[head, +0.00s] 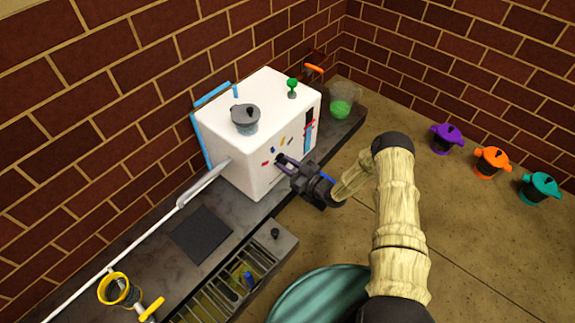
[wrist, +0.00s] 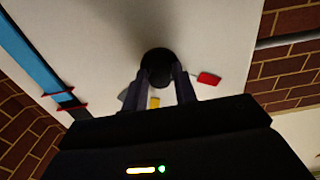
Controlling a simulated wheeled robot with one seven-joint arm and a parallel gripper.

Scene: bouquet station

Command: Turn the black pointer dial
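The black pointer dial (wrist: 158,62) is a round dark knob on the front face of the white box-shaped machine (head: 226,160). It shows in the wrist view between my fingertips; its pointer cannot be made out. My gripper (head: 281,159) reaches the machine's front face from the right. In the wrist view the two fingers of my gripper (wrist: 160,78) lie against opposite sides of the dial, with the dial filling the gap. In the head view the fingers hide the dial.
Colored marks surround the dial, including a red one (wrist: 209,78) and a yellow one (wrist: 154,102). A grey lidded pot (head: 245,119) and a green knob (head: 292,86) top the machine. A slotted drawer (head: 272,246) stands open below. Purple (head: 446,138), orange (head: 491,161) and teal (head: 539,187) pots stand right.

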